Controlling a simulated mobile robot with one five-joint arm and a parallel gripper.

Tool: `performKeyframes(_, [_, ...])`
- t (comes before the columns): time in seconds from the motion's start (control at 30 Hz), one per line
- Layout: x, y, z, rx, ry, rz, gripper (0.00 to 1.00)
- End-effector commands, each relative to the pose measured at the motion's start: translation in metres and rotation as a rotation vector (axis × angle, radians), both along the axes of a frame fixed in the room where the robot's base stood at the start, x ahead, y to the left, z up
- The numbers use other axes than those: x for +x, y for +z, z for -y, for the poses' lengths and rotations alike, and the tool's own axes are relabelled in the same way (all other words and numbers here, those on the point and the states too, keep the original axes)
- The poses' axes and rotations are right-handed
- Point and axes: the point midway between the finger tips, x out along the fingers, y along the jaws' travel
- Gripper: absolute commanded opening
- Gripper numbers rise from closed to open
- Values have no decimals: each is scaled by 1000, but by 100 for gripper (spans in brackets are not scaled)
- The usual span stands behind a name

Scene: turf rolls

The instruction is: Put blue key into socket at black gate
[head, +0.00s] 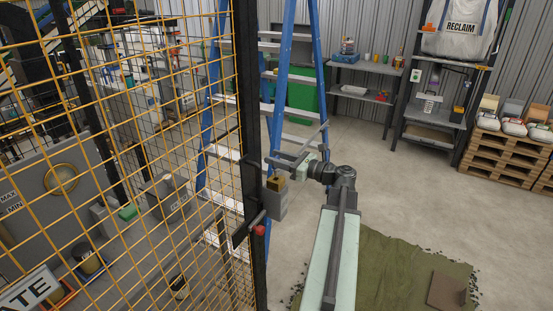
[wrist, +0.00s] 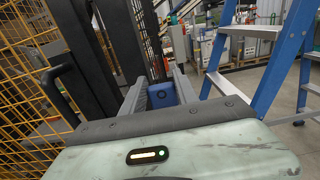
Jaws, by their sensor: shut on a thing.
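My gripper (wrist: 162,88) is shut on the blue key (wrist: 161,97), which shows between the two grey fingers in the wrist view. In the head view my gripper (head: 287,162) points left, close to the black gate post (head: 250,130). The key cannot be made out there against the blue ladder leg. A grey box with a yellow top (head: 275,184) is at the gate post, just below my gripper; it looks like the socket, but its opening is not clear. Black gate posts (wrist: 95,45) stand ahead in the wrist view. I cannot tell whether the key touches anything.
Yellow mesh fencing (head: 120,130) fills the left side. A black handle with a red end (head: 260,230) sticks out from the gate below the box. A blue stepladder (head: 282,80) stands behind my gripper. A green mat (head: 400,270) lies right of my arm; the floor beyond is clear.

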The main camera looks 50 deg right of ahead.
Motion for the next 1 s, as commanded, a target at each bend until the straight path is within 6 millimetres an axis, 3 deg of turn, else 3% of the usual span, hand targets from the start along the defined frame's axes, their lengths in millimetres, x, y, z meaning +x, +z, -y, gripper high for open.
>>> performKeyframes(1.0, [0,-27,0,0,0,0,0])
